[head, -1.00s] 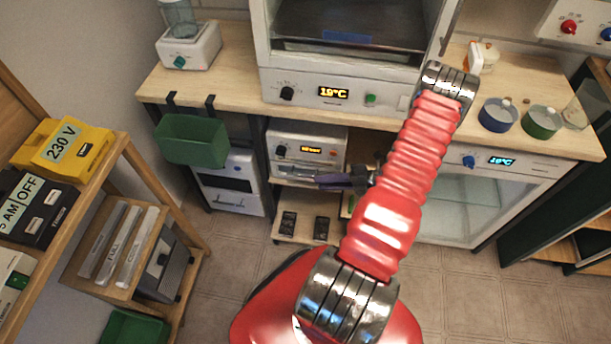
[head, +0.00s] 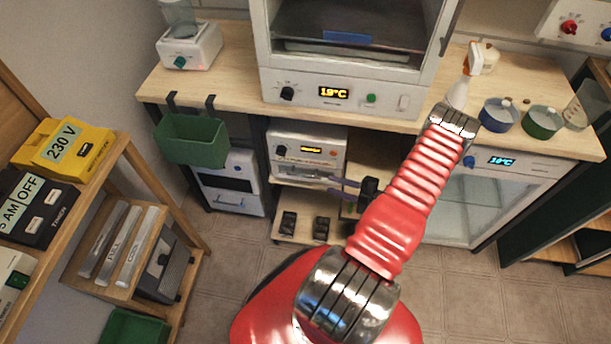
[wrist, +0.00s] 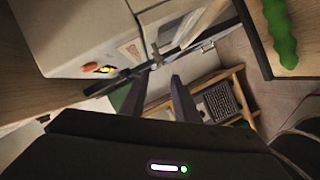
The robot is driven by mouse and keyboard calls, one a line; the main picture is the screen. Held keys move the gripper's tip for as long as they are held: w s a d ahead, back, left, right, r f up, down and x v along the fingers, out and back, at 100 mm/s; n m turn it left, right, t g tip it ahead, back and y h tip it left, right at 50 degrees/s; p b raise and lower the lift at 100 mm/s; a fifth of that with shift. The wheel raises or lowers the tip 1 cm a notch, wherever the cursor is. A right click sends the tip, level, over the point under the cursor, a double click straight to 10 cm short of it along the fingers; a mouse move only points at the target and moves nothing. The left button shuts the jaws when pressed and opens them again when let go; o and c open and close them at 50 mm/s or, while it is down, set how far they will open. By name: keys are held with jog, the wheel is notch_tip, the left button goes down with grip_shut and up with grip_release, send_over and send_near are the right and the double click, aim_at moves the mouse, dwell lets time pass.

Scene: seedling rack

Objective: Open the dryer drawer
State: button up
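The dryer looks to be the white unit (head: 305,143) with a small orange display, under the bench in the head view. A pale bar, probably its drawer handle (head: 300,178), runs along its lower front; I cannot tell whether the drawer is fully shut. My gripper (head: 331,185) is at its right, with its two dark fingers apart and pointing left. In the wrist view the white unit (wrist: 85,35) is at upper left. My gripper's fingertips (wrist: 157,78) are apart and empty, with a metal handle end (wrist: 157,58) just beyond the gap, seemingly not gripped.
A green bin (head: 191,140) hangs from the bench edge at left. An oven-like cabinet (head: 335,80) stands above on the bench. A glass-fronted cabinet (head: 480,200) is at right. A low shelf (head: 300,232) holds two dark items. Floor in front is clear.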

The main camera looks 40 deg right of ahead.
aim_at(305, 176)
jog(key=x, duration=1.3)
jog(key=shift+c, duration=0.5)
grip_shut()
jog(key=shift+d, duration=0.1)
